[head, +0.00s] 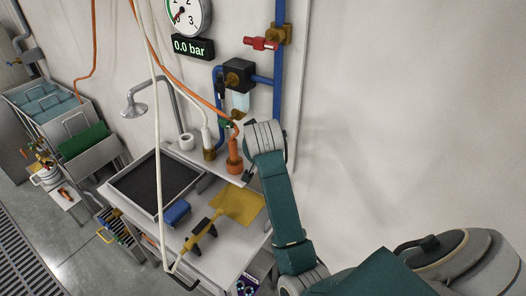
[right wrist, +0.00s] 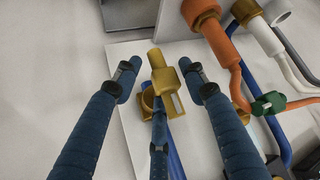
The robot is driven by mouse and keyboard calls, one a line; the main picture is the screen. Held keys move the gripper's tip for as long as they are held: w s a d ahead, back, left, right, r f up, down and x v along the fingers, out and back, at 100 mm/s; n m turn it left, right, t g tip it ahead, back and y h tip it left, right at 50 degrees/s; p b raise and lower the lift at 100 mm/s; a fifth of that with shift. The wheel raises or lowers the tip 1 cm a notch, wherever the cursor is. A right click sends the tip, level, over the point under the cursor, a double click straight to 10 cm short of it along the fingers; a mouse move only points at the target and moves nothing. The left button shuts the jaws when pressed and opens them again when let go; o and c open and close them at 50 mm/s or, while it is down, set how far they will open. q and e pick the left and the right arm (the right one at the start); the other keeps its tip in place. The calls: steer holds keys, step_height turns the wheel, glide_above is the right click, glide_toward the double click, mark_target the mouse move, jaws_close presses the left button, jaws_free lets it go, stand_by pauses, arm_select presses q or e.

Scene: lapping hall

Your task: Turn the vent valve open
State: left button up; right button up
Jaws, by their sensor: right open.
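A brass valve (right wrist: 163,78) with a flat slotted tab sits on a blue pipe (right wrist: 176,160) in the right wrist view. No label shows on it, so I cannot tell for sure that it is the vent valve. My right gripper (right wrist: 165,80) is open, with its two blue outer fingers on either side of the brass valve and gaps to both. A narrow dark blue part lies between them, below the brass piece. In the head view my right wrist (head: 265,138) hides this valve and most of the gripper. My left gripper is not in view.
Beside the brass valve stand an orange fitting (right wrist: 216,42) and a green handle (right wrist: 268,104). A red-handled valve (head: 261,44) is higher on the wall. The display (head: 193,47) reads 0.0 bar. A bench (head: 195,262) stands below; the wall at right is clear.

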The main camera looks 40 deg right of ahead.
steer(key=v, duration=1.1)
steer(key=shift+r, duration=0.15)
steer(key=shift+s+a, duration=0.15)
